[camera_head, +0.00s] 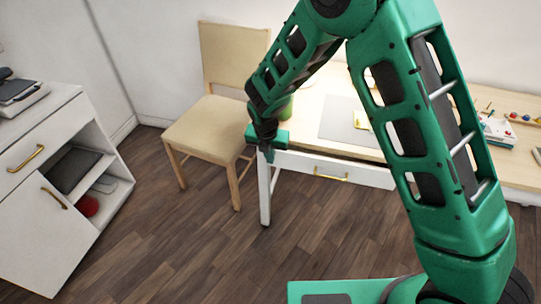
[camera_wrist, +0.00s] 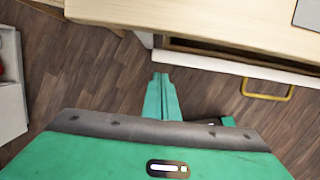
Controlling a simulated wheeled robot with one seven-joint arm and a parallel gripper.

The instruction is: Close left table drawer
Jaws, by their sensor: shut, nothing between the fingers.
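The white left table drawer (camera_head: 300,164) is under the front edge of the wooden tabletop, with a gold handle (camera_head: 331,176). In the wrist view the drawer front (camera_wrist: 235,67) stands out a little from the tabletop edge, with a dark gap behind it, so it is partly open. Its handle (camera_wrist: 268,91) shows at the right. My gripper (camera_head: 269,155) is shut and empty at the table's front left corner, left of the handle. In the wrist view my gripper's fingertips (camera_wrist: 160,78) are just in front of the drawer's left end; I cannot tell whether they touch it.
A wooden chair (camera_head: 212,128) stands left of the table (camera_head: 318,98). A white cabinet (camera_head: 28,196) with open shelves stands at the far left. A green cup (camera_head: 285,108) and a grey mat (camera_head: 340,122) are on the tabletop. The floor before the drawer is clear.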

